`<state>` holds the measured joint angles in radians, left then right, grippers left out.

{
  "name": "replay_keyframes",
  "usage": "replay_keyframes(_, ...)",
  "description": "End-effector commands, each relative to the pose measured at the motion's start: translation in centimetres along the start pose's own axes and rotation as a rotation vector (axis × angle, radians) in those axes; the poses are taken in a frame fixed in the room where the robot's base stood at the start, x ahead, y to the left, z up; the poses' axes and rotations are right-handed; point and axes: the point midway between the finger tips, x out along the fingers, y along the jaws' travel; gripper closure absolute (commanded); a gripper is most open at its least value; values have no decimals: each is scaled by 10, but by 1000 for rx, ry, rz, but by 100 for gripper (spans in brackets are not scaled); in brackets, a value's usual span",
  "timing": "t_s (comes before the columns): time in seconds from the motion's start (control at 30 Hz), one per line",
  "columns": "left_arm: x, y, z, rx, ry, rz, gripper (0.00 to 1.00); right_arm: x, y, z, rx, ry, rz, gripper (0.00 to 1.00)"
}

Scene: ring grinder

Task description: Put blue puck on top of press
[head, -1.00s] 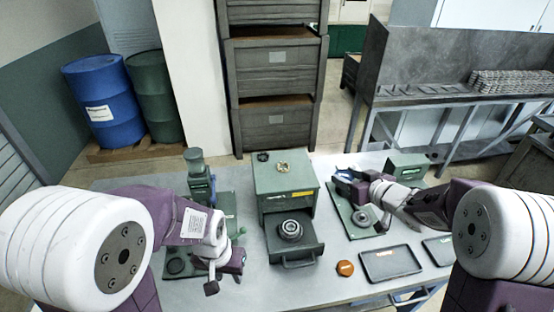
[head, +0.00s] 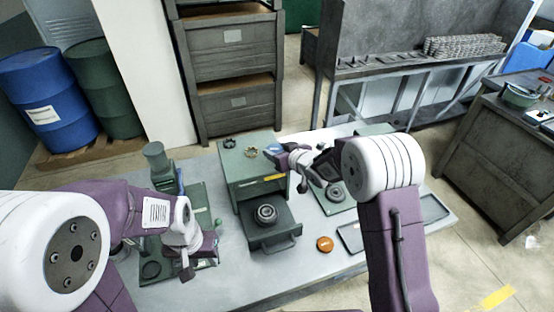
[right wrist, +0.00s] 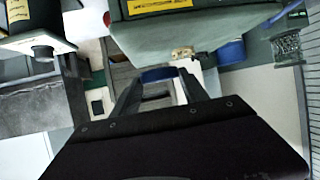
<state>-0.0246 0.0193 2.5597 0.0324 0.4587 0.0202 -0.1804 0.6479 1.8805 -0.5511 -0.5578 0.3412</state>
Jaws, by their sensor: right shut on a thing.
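The blue puck (head: 274,149) is held in my right gripper (head: 276,152), shut around it. In the right wrist view it shows as a blue rim (right wrist: 158,74) between the fingertips. In the head view it overlaps the right edge of the green box-shaped machine (head: 240,160), which has a yellow label and a pulled-out drawer. A green upright column machine (head: 157,165) stands further left; I cannot tell for certain which is the press. My left gripper (head: 203,252) is low over the left base plate; its fingers are partly hidden.
A black knob (head: 230,143) and a brass piece (head: 252,152) sit on the box top. The open drawer (head: 268,232) holds a metal ring part (head: 266,214). An orange disc (head: 325,244) and a dark tray (head: 352,238) lie to the right on the grey table (head: 250,285).

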Motion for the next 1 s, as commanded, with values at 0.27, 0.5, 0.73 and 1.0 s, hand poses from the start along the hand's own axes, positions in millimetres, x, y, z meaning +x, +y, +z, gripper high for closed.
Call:
replay_keyframes(0.27,-6,0,-1,0,0,0,64,15,0,33,2,-3,-1,99)
replay_keyframes(0.5,-6,0,0,0,0,0,64,17,0,36,-1,2,0,99)
replay_keyframes(0.73,2,0,0,0,0,0,64,20,0,42,0,1,-1,99)
replay_keyframes(1.0,2,0,0,0,0,0,64,20,0,45,-1,-4,-2,26)
